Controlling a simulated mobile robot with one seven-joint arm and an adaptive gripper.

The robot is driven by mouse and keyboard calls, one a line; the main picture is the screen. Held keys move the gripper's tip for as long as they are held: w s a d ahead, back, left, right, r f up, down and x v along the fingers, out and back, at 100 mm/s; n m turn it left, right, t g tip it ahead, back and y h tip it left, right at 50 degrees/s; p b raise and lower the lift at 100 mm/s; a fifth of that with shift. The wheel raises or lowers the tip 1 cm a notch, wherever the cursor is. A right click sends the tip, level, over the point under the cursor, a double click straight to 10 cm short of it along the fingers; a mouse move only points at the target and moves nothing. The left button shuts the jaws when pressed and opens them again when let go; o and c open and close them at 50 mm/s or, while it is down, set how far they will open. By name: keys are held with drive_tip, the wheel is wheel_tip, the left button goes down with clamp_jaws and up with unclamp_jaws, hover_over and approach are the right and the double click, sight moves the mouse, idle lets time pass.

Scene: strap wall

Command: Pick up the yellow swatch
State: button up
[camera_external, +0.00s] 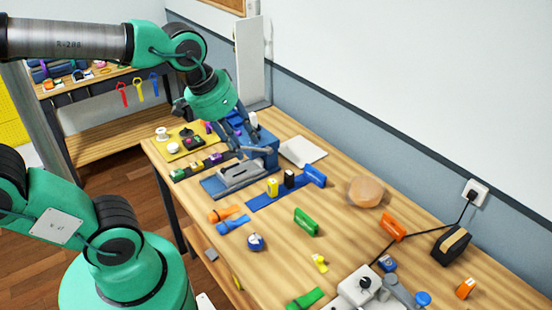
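Several yellow things are in view, and I cannot tell for sure which is the swatch. A small upright yellow piece (273,187) stands on a blue strip (262,200) mid-table, beside a black piece (289,179). A small yellow piece (320,263) lies nearer the front. My gripper (249,152) points down over the blue and grey fixture (238,176), behind and left of the upright yellow piece and apart from it. Its fingers look spread, with nothing seen between them. The gripper partly hides the fixture's back.
A yellow mat (176,154) with small parts lies at the back left. A white pad (303,151), a round tan object (367,191), a green piece (306,222), orange pieces (392,227) and a black box (451,246) stand around. A grey device (358,290) occupies the front.

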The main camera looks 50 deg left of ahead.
drive_tip(key=w+d+f+n+g, duration=0.2)
drive_tip(key=w+d+f, duration=0.3)
drive_tip(key=w+f, duration=0.15)
drive_tip(key=n+g, duration=0.3)
hover_over(320, 259)
wheel_tip(320, 259, down, 20)
drive_tip(key=shift+w+r, duration=0.15)
drive_tip(key=shift+f+b, duration=0.65)
drive_tip(key=shift+f, duration=3.65)
drive_tip(key=shift+f+b, duration=0.65)
drive_tip(key=shift+f, duration=1.95)
